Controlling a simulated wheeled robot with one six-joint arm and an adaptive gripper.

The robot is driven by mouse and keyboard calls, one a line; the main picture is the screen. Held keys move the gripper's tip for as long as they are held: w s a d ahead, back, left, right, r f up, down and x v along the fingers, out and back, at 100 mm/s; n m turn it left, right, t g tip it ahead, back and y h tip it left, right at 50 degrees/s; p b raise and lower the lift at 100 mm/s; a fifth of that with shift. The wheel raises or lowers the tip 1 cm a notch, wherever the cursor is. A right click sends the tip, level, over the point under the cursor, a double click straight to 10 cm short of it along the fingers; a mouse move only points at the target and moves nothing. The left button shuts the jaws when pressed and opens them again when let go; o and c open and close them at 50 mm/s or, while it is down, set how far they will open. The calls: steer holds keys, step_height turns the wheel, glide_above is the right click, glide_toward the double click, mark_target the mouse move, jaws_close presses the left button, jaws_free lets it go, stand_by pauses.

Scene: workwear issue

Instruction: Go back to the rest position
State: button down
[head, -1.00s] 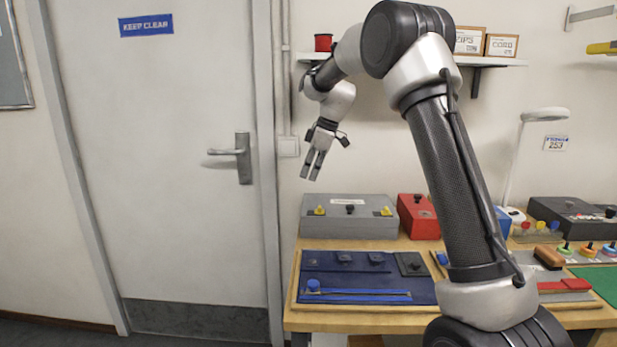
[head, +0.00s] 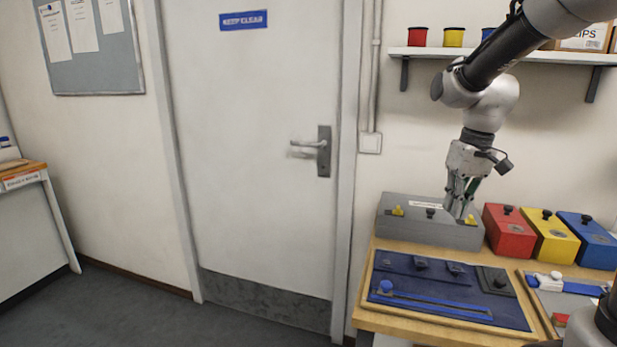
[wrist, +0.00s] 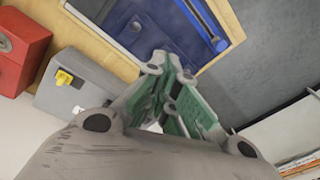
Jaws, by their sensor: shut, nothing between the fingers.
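My gripper (head: 461,200) hangs pointing down in front of the right part of the grey box at the back of the bench in the head view. In the wrist view its fingers (wrist: 172,100) are together with nothing between them. The grey box (head: 412,222) has yellow latches and a dark knob. It also shows in the wrist view (wrist: 92,82), beside the fingers. I cannot tell whether the fingertips touch the box.
A blue board (head: 420,297) with a blue bar lies at the bench's front. Red (head: 508,238), yellow (head: 551,243) and blue (head: 588,246) boxes stand right of the grey box. A shelf (head: 545,56) hangs above. The floor (head: 130,315) by the door (head: 255,140) is clear.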

steer(key=s+d+r+m+t, duration=0.1)
steer(key=s+d+r+t, duration=0.1)
steer(key=s, duration=0.7)
steer(key=s+d+r+m+t+h, duration=0.1)
steer(key=s+d, duration=0.1)
steer(key=s, duration=0.8)
steer(key=shift+s+r+t, duration=0.3)
steer(key=shift+r+t, duration=0.05)
steer(key=shift+t, duration=0.05)
steer(key=shift+f, duration=0.1)
stand_by(0.4)
